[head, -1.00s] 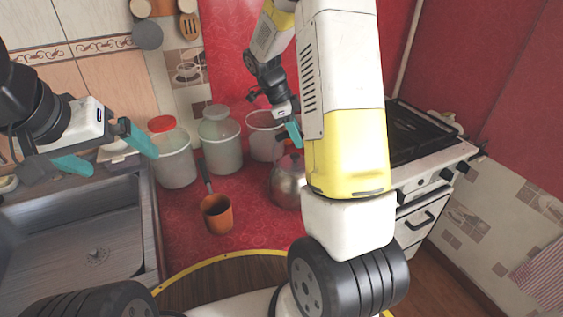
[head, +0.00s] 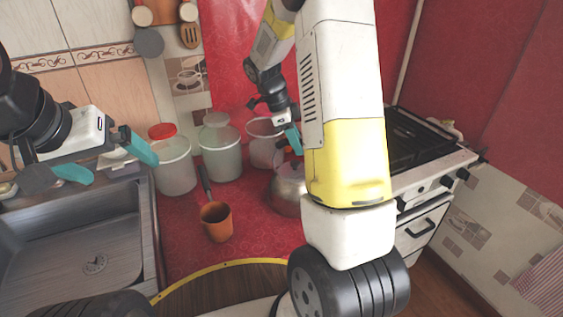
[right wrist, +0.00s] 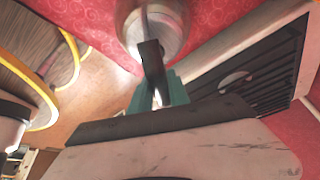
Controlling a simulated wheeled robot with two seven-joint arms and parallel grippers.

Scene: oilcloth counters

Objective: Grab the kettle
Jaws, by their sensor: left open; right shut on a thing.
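The kettle (head: 288,188) is a shiny metal one on the red counter, partly hidden behind my right arm in the head view. It also shows at the top of the right wrist view (right wrist: 170,35), with its dark handle (right wrist: 151,62) reaching between the teal fingers. My right gripper (head: 293,138) is above the kettle, and in the right wrist view its fingers (right wrist: 160,92) are shut on the handle. My left gripper (head: 110,163) is open and empty, above the sink edge at the left, far from the kettle.
An orange-brown long-handled pot (head: 216,222) stands left of the kettle. Several pale containers, one a red-lidded jar (head: 175,168), stand behind it. A sink (head: 70,240) is at the left and a stove (head: 420,150) at the right. The counter's front is clear.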

